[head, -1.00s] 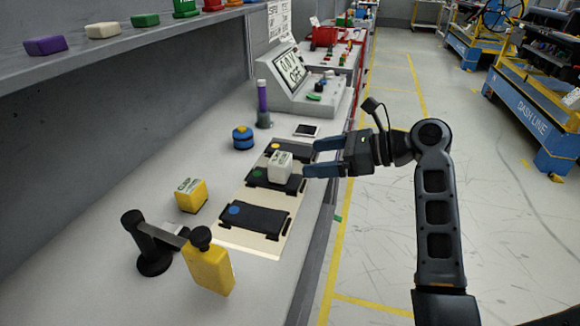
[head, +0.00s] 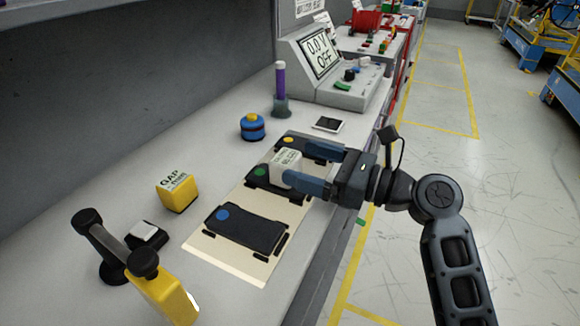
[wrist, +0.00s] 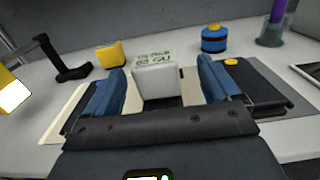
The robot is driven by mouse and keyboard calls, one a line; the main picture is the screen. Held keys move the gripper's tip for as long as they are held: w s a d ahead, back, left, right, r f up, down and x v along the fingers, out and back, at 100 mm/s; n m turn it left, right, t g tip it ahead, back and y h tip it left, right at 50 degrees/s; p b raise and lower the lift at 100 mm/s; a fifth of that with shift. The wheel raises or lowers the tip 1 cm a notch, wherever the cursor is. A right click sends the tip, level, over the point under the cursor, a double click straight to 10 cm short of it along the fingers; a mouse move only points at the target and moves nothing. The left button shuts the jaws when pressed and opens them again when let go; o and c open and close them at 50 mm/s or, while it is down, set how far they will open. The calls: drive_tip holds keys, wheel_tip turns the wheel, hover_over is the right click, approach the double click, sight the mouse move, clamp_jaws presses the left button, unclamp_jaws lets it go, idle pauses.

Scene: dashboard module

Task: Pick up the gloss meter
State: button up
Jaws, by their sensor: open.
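The gloss meter (head: 287,169) is a small white block with a printed label, partly legible as "GU" in the wrist view (wrist: 157,82). It sits upright on the middle black cradle (head: 257,173), the one with the green dot. My gripper (head: 293,163) is open, with its blue fingers reaching in from the right around the meter. In the wrist view the fingers (wrist: 161,75) stand on either side of it, with a visible gap at each side. The meter's lower front is hidden by the gripper body in the wrist view.
A blue-dot cradle (head: 240,231) and a yellow-dot cradle (head: 312,148) flank the middle one. A yellow "GAP" cube (head: 177,192), a blue canister (head: 252,127) and a purple stick in a holder (head: 281,90) stand behind. A black stand with a yellow block (head: 165,297) is at front left.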

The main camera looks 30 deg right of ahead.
sight(286, 157)
drive_tip(key=x, duration=0.4)
drive_tip(key=shift+a+r, duration=0.15)
drive_tip(key=shift+a, duration=0.25)
drive_tip(key=shift+c, duration=0.3)
drive_tip(key=c, duration=1.2)
drive_tip(key=shift+r, duration=0.45)
wheel_tip(286, 157, up, 4)
drive_tip(key=shift+f+p, duration=0.1)
drive_tip(key=shift+p, duration=0.45)
drive_tip(key=shift+s+d+r+p, duration=0.15)
drive_tip(key=shift+s+d+r, duration=0.9)
drive_tip(key=shift+d, duration=0.65)
drive_tip(key=shift+s+d+r+p, duration=0.15)
drive_tip(key=shift+s+d+r, duration=0.9)
drive_tip(key=shift+d, duration=0.6)
drive_tip(key=shift+s+d+r+p, duration=0.15)
drive_tip(key=shift+s+d+r, duration=0.9)
drive_tip(key=shift+d, duration=0.65)
